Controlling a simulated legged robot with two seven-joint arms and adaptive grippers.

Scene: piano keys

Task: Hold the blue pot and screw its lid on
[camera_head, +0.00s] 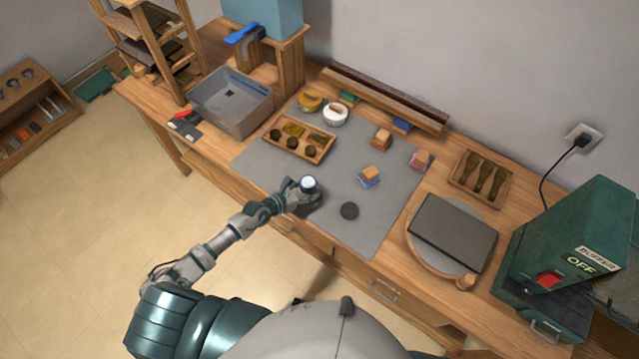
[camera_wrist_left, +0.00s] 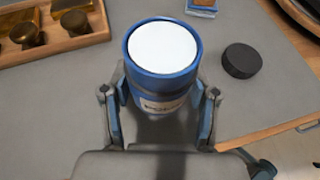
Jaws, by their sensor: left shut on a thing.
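The blue pot (camera_wrist_left: 161,88) stands upright between the fingers of my left gripper (camera_wrist_left: 160,108), with a white top surface showing and a label on its side. It also shows in the head view (camera_head: 309,185). My left gripper (camera_head: 303,192) is shut on the pot near the front edge of the grey mat. A black round lid (camera_wrist_left: 242,61) lies flat on the mat to the right of the pot, apart from it; it also shows in the head view (camera_head: 349,211). My right gripper is in neither view.
A wooden tray (camera_head: 318,155) with brass pieces lies behind the pot. Small sanding-like blocks (camera_head: 371,173) lie on the grey mat (camera_head: 262,165). A dark square slab (camera_head: 452,233) on a round board and a green machine (camera_head: 575,250) stand to the right. A grey bin (camera_head: 262,110) stands left.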

